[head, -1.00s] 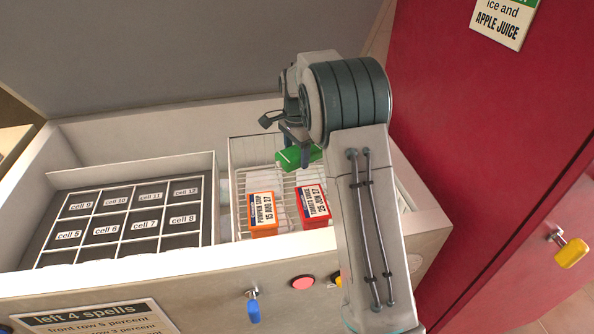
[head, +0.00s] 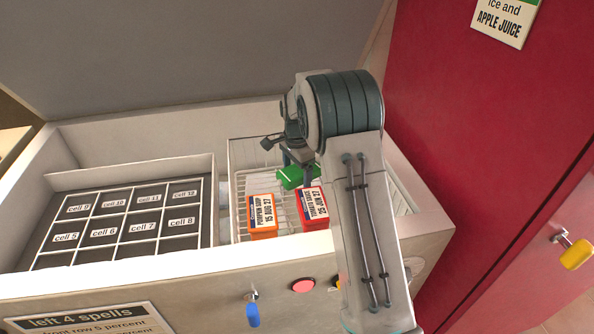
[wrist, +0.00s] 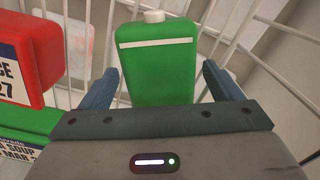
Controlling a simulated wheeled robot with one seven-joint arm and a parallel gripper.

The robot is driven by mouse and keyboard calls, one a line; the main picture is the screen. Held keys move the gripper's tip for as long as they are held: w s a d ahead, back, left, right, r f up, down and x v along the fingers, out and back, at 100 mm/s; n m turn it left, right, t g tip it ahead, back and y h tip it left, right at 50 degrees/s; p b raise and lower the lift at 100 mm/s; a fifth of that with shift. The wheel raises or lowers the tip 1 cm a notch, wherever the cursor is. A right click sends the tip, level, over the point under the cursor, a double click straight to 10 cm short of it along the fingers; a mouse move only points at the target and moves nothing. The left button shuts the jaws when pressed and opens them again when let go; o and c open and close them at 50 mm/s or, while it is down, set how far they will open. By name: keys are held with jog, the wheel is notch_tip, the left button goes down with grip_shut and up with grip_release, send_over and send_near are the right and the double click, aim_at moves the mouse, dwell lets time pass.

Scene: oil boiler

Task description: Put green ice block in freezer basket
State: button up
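The green ice block (head: 291,178), a green slab with a white cap and white stripe, is inside the wire freezer basket (head: 233,186), behind the orange and red boxes. In the wrist view the green ice block (wrist: 157,70) lies between my two blue fingers. My gripper (wrist: 161,85) is open around it, with a clear gap at the right finger and a narrower one at the left. In the head view my gripper (head: 290,158) is over the back of the basket, and my arm hides the basket's right part. Whether the block rests on the basket floor is hard to tell.
An orange box (head: 262,214) and a red box (head: 312,207) stand in the basket's front. In the wrist view the red box (wrist: 30,55) is close left, with a green labelled box (wrist: 28,122) below it. A divider (head: 211,190) separates the basket from the numbered cells (head: 120,217).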

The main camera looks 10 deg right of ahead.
aim_at(297, 170)
notch_tip(297, 170, up, 12)
jog(key=p, duration=0.2)
jog(key=shift+r+p, duration=0.2)
jog(key=shift+p, duration=0.1)
dwell(1.4)
